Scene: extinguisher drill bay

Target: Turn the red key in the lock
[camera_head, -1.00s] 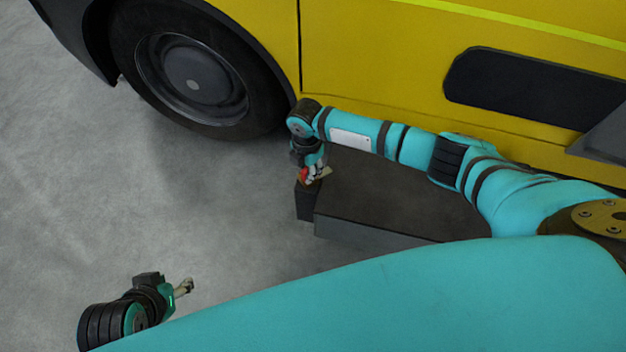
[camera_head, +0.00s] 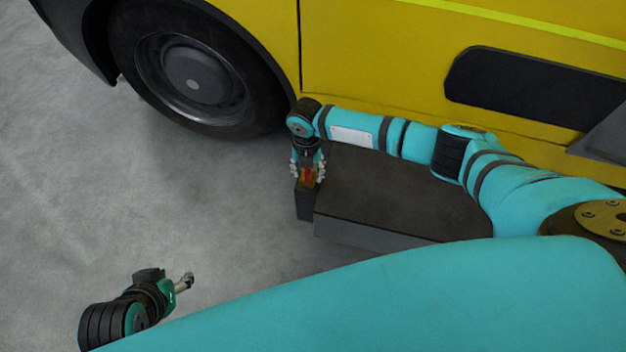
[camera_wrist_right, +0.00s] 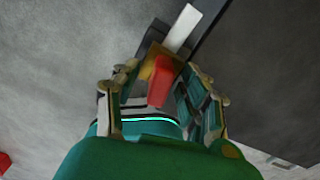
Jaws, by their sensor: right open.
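The red key (camera_head: 308,175) stands at the top of a dark post (camera_head: 304,203) beside the dark step. In the right wrist view the key (camera_wrist_right: 161,80) rises from a brass-coloured lock plate (camera_wrist_right: 150,60). My right gripper (camera_head: 308,170) is open, with its fingers on either side of the key. The right wrist view shows gaps between the key and the fingers of this gripper (camera_wrist_right: 163,98). My left gripper (camera_head: 186,282) is far from the lock, at the lower left over the floor; its jaw opening is too small to make out.
A dark step (camera_head: 400,195) adjoins the post on the right. The yellow vehicle (camera_head: 380,60) and its wheel (camera_head: 195,75) stand behind. A white strip (camera_wrist_right: 182,28) lies beyond the lock. The grey floor at left is clear.

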